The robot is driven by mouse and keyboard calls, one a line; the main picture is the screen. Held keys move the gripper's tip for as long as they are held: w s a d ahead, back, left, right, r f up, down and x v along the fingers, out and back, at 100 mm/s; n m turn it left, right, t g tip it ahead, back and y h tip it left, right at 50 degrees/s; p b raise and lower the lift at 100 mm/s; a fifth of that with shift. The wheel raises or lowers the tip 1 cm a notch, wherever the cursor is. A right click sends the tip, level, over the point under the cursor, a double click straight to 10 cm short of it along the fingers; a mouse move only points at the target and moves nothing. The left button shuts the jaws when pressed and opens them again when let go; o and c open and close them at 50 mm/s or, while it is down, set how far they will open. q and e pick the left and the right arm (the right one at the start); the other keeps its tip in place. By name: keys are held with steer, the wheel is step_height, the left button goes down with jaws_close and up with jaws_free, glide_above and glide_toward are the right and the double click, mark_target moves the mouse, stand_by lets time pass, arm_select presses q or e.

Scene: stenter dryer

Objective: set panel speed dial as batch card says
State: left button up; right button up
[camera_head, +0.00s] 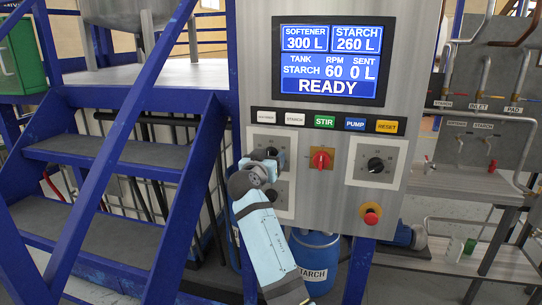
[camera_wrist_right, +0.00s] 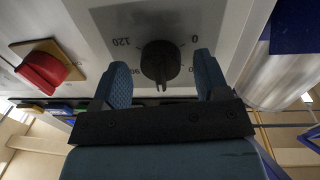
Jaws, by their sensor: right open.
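The control panel (camera_head: 315,120) fills the middle of the head view. Its screen (camera_head: 329,60) reads TANK STARCH, RPM 60, SENT 0 L and READY. My right gripper (camera_head: 270,163) is in front of the upper left dial plate (camera_head: 262,137) and hides most of it. In the right wrist view, a black dial (camera_wrist_right: 160,60) shows upside down, with 120 and 90 legible on its plate. Its pointer faces the bottom of that picture. The open fingers (camera_wrist_right: 164,78) stand on either side of the dial, apart from it. No batch card is visible. My left gripper is out of view.
A red switch (camera_head: 321,159) is right of my gripper, with another black dial (camera_head: 375,165) beyond. A red stop button (camera_head: 370,214) is below, and a row of buttons (camera_head: 325,121) above. Blue stairs (camera_head: 105,150) stand left, blue drums (camera_head: 316,262) below.

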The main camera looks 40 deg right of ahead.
steer(key=shift+c, duration=0.2)
steer(key=c, duration=0.9)
steer(key=shift+n, duration=0.4)
steer(key=shift+r+n+t+p, duration=0.15)
steer(key=shift+n+p, duration=0.65)
steer(key=shift+n, duration=2)
steer(key=shift+r+n+t+p, duration=0.15)
steer(key=shift+n+p, duration=0.6)
steer(key=shift+n, duration=2.05)
steer(key=shift+d+f, duration=0.1)
